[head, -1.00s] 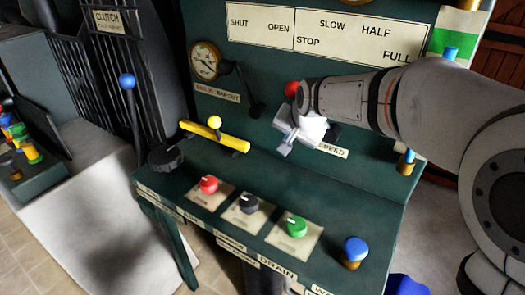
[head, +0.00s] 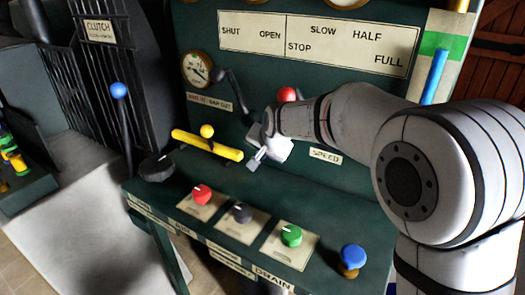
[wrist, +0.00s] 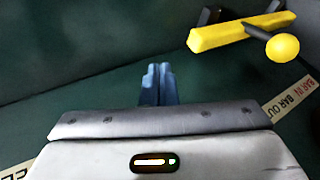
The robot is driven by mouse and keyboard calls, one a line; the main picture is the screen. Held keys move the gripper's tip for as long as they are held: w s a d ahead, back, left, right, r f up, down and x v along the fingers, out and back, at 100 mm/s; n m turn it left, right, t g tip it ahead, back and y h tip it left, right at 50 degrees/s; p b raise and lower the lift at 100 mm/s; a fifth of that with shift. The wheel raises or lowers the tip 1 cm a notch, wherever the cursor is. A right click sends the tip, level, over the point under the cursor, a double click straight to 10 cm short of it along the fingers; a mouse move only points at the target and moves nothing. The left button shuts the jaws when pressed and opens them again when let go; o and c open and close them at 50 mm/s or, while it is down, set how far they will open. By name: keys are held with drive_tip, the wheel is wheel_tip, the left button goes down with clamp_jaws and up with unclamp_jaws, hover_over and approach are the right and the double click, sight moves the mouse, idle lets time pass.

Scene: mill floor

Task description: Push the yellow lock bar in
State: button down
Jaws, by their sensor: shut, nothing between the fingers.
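The yellow lock bar (head: 195,140) lies along the top of the green console, against its upright panel, held by dark brackets. A round yellow knob (head: 207,131) stands on it. In the wrist view the bar (wrist: 225,37) and its knob (wrist: 283,47) are at the upper right. My gripper (head: 256,163) is just right of the bar's right end in the head view, apparently apart from it. In the wrist view my gripper's fingertips (wrist: 157,70) are together and empty, with a gap between them and the bar.
A dark lever (head: 236,92) and a red knob (head: 287,94) are on the panel above. Red (head: 201,194), black (head: 241,212) and green (head: 291,236) knobs and a blue-topped knob (head: 353,257) line the console front. A black dial (head: 156,167) sits left of the bar.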

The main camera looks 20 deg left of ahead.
drive_tip(key=x, duration=0.4)
drive_tip(key=shift+f, duration=0.15)
drive_tip(key=a, duration=0.3)
drive_tip(key=shift+w+a+f, duration=0.15)
drive_tip(key=shift+w+a, duration=0.05)
drive_tip(key=shift+w, duration=0.1)
drive_tip(key=shift+w+a, duration=0.15)
drive_tip(key=shift+a, duration=0.25)
